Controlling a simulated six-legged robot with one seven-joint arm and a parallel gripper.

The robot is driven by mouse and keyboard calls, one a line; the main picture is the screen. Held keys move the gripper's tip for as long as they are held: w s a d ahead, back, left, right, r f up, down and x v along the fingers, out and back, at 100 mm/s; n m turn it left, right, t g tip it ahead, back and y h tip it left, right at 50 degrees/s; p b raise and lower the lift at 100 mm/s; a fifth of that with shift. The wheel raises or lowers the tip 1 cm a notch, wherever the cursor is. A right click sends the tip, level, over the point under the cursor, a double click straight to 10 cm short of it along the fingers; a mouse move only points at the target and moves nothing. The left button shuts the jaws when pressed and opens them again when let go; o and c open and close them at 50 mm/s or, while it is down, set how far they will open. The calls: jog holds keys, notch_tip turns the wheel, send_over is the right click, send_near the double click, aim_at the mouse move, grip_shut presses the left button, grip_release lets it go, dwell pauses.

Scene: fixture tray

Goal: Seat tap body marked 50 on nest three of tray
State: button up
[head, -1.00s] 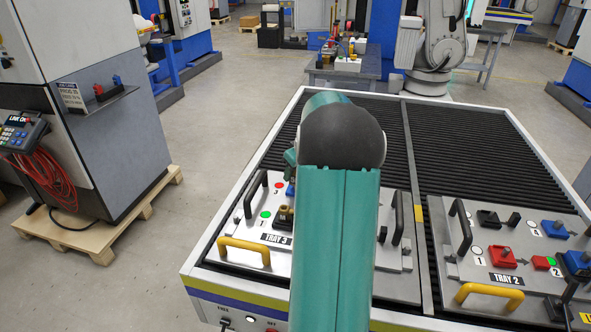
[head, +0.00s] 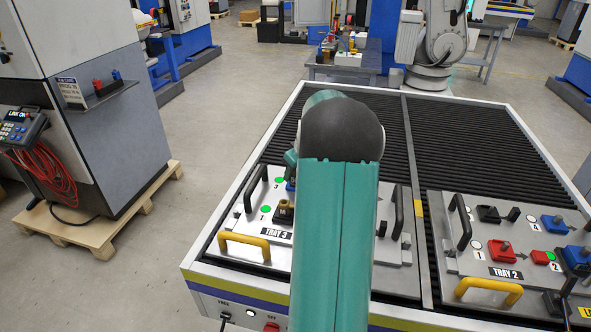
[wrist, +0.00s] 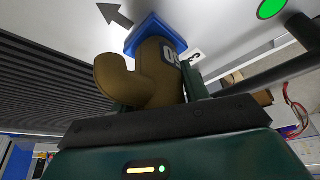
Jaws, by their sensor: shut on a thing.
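The brown tap body (wrist: 150,75) fills the middle of the wrist view, its curved spout pointing left. In the head view, tray 3 (head: 233,225) is at centre left. Its lamp beside the 3 (head: 279,180) is green. My arm hides the gripper and tap there.
Tray 3 has black side handles and a yellow front handle (head: 244,241). Tray 2 (head: 465,262) lies to the right with red and blue parts. The ribbed bed (head: 455,130) behind is clear.

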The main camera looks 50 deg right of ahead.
jog(key=o, duration=1.5)
jog(key=shift+f, duration=0.1)
jog(key=v, duration=1.4)
